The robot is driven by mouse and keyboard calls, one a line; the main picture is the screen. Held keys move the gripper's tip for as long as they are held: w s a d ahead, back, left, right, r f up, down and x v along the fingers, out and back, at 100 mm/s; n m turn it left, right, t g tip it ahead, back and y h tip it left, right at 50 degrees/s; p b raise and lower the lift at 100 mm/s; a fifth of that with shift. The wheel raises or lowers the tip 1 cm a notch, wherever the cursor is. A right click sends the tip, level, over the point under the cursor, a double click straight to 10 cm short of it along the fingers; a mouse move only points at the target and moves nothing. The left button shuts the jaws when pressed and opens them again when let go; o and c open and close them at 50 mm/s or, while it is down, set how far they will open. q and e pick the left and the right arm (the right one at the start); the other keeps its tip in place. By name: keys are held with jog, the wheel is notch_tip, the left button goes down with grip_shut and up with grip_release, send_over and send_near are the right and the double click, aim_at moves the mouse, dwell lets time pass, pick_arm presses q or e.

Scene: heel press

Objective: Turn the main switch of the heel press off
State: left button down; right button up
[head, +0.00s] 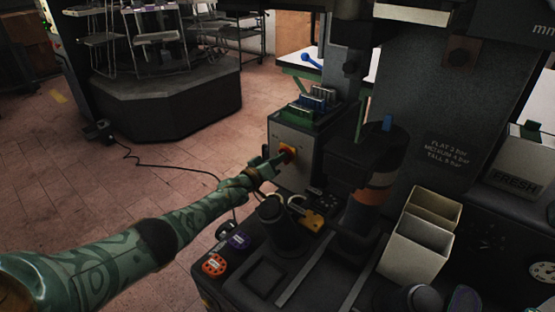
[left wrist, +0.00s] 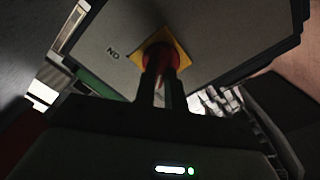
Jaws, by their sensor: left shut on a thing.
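The main switch (head: 288,152) is a red knob on a yellow plate, on the side of a grey control box (head: 291,172) of the heel press. In the left wrist view the red knob (left wrist: 166,54) sits on its yellow plate, with lettering that looks like "ON" beside it. My left gripper (head: 279,159) reaches in from the left, and its fingers (left wrist: 162,75) are shut on the red knob. The fingers hide part of the knob, so its exact setting is hard to tell. My right gripper is not in view.
A yellow padlock (head: 312,220) and a dark cylinder (head: 280,228) stand below the box. Open cream bins (head: 418,250) stand to the right. The tiled floor at left is mostly clear, with a cable.

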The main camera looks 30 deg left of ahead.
pick_arm(q)
jog(key=shift+f+n, duration=0.1)
jog(key=shift+n, duration=0.5)
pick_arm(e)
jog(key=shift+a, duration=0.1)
pick_arm(q)
jog(key=c, duration=1.5)
grip_release()
jog(key=shift+a, duration=0.1)
jog(key=shift+o, duration=0.2)
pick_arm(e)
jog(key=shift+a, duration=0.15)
pick_arm(q)
jog(key=shift+s, duration=0.1)
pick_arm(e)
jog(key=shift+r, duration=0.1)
pick_arm(q)
jog(key=s+a+p, duration=0.2)
jog(key=s+p, duration=0.7)
jog(key=s, duration=0.7)
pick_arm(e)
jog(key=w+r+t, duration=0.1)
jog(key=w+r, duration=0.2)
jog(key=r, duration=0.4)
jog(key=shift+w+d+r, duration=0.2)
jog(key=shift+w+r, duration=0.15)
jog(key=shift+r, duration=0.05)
